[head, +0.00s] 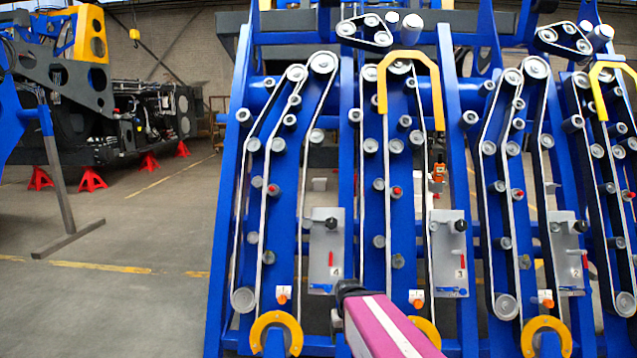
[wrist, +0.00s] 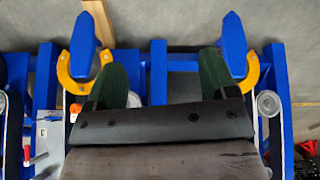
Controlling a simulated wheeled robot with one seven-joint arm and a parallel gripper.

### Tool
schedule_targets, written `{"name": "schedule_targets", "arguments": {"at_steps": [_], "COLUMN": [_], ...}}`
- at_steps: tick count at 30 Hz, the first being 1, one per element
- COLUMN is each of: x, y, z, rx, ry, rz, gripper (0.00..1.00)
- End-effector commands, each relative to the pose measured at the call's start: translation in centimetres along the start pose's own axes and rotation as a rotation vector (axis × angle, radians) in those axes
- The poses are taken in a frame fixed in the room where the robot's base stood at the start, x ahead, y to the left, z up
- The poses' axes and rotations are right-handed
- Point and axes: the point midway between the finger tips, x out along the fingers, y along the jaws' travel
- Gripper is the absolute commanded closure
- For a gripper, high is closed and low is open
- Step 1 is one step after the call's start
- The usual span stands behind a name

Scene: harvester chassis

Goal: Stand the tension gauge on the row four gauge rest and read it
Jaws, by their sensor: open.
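The blue chassis (head: 395,230) carries rows of belts and pulleys. A grey plate (head: 325,240) bears a small label that looks like 4, with a black knob and a red handle. A similar plate (head: 447,240) to its right looks marked 3. A small orange device (head: 438,172) at the belt above that plate may be the tension gauge; I cannot be sure. I cannot pick out the row four gauge rest for certain. My gripper is at the low middle of the head view, its fingers hidden there. In the wrist view my gripper (wrist: 164,75) has its green fingers apart, with nothing between them.
Yellow curved guards (head: 275,330) sit along the chassis bottom, and a yellow hoop (head: 410,62) stands out higher up. Small white tags with orange parts (head: 282,296) sit near the lower pulleys.

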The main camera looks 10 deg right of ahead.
Motion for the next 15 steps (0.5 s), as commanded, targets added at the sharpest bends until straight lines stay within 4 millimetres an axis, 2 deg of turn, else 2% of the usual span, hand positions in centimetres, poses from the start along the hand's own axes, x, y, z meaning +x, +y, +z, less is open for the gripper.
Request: {"name": "schedule_targets", "arguments": {"at_steps": [4, 5, 6, 11, 14, 15], "x": [0.0, 0.0, 0.0, 0.0, 0.0, -0.1], "y": [0.0, 0.0, 0.0, 0.0, 0.4, 0.7], "z": [0.0, 0.0, 0.0, -0.1, -1.8, -3.1], "rx": [0.0, 0.0, 0.0, 0.0, 0.001, 0.003], "ry": [0.0, 0.0, 0.0, 0.001, 0.022, 0.039], "rz": [0.0, 0.0, 0.0, -0.001, -0.013, -0.023], "gripper": [0.21, 0.28, 0.3, 0.3, 0.3, 0.3]}}
